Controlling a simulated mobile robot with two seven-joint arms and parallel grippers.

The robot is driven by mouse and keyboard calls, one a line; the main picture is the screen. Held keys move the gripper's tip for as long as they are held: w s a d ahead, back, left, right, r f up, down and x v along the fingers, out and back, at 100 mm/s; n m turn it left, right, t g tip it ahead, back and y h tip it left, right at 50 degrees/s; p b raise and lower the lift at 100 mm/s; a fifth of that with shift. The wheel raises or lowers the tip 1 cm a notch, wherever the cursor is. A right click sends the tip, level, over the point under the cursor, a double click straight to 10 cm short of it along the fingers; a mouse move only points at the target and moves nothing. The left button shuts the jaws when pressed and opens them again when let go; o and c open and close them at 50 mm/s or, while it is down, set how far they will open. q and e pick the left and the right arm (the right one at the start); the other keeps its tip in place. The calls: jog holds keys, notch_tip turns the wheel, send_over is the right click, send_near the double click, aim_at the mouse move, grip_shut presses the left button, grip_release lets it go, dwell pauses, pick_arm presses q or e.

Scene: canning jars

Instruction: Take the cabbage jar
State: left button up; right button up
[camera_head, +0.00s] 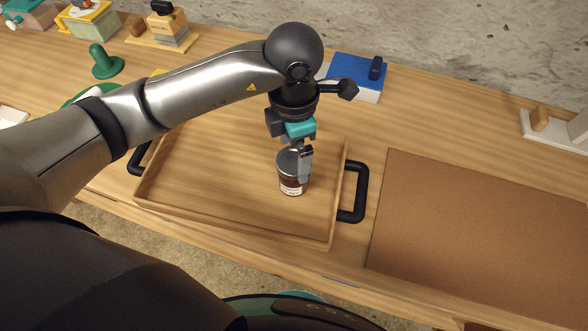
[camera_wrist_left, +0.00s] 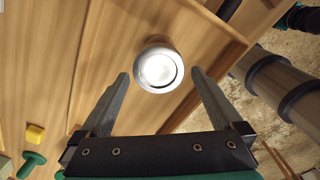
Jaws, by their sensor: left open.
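A jar (camera_head: 291,180) with dark red contents, a pale label and a grey metal lid stands upright in the wooden tray (camera_head: 220,222), towards its right side. In the left wrist view the jar's round lid (camera_wrist_left: 158,70) lies just ahead of and between the fingertips. My left gripper (camera_head: 303,164) is over the jar, its fingers pointing down, and partly hides it. In the left wrist view the left gripper (camera_wrist_left: 159,77) is open, with a finger on each side of the lid and gaps between. The label is too small to read. My right gripper is not in view.
The tray has raised walls and black handles; the right handle (camera_head: 355,192) is near the jar. A brown mat (camera_head: 480,235) lies clear at the right. A blue-topped box (camera_head: 357,72) and a green knobbed piece (camera_head: 105,62) stand behind the tray.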

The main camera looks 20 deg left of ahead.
pick_arm(q)
jog(key=shift+w+f, duration=0.1)
jog(key=shift+f, duration=3.35)
jog(key=shift+r, duration=0.1)
grip_shut()
